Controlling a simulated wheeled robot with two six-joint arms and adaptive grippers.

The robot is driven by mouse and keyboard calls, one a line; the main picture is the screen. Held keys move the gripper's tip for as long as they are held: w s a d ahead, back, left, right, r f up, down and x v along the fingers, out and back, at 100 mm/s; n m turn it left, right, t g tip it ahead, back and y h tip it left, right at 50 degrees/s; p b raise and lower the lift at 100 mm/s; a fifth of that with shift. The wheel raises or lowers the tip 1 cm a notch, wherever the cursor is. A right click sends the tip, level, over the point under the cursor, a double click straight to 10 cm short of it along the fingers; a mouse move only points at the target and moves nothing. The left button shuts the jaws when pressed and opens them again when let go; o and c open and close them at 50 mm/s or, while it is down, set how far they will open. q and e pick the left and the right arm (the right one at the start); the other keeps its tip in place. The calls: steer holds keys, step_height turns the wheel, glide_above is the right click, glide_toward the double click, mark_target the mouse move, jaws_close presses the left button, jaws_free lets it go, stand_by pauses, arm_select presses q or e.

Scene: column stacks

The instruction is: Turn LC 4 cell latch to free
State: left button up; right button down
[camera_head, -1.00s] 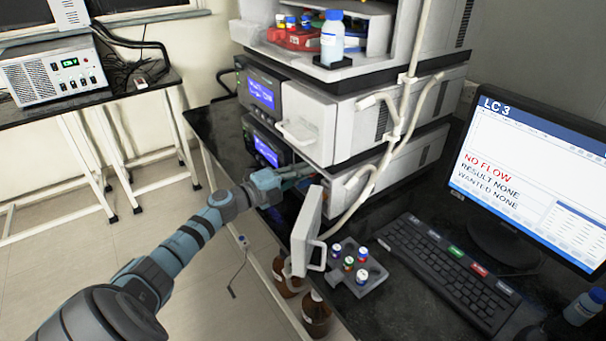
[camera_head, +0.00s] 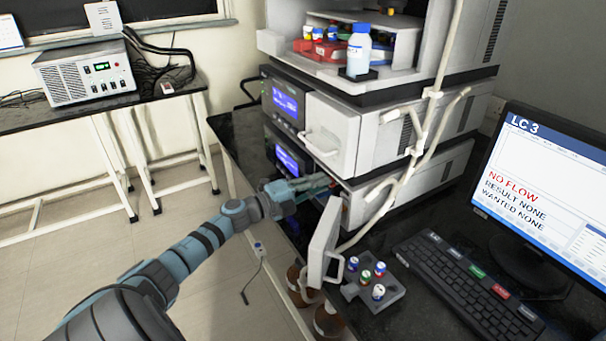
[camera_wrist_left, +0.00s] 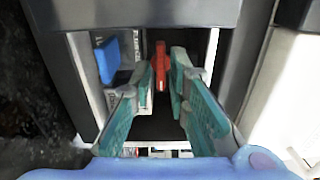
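My left gripper (camera_head: 306,186) reaches into the open front of the lowest white unit (camera_head: 410,182) of the instrument stack. In the left wrist view its two teal fingers (camera_wrist_left: 160,78) are apart inside the opening. A small upright red lever (camera_wrist_left: 160,64), which looks like the cell latch, stands between or just beyond the fingertips. I cannot tell whether the fingers touch it. A blue part (camera_wrist_left: 107,60) sits left of the lever. No label reading LC 4 is legible. My right gripper is not in view.
The unit's open door (camera_head: 322,240) hangs close to my left gripper. A grey vial rack (camera_head: 392,289), a keyboard (camera_head: 462,285) and a monitor (camera_head: 545,190) reading LC 3 and NO FLOW are to the right. Brown bottles (camera_head: 328,320) stand below. White tubing (camera_head: 425,130) runs down the stack.

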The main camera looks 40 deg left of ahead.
arm_select(q)
steer(key=v, duration=1)
steer(key=shift+s, duration=0.25)
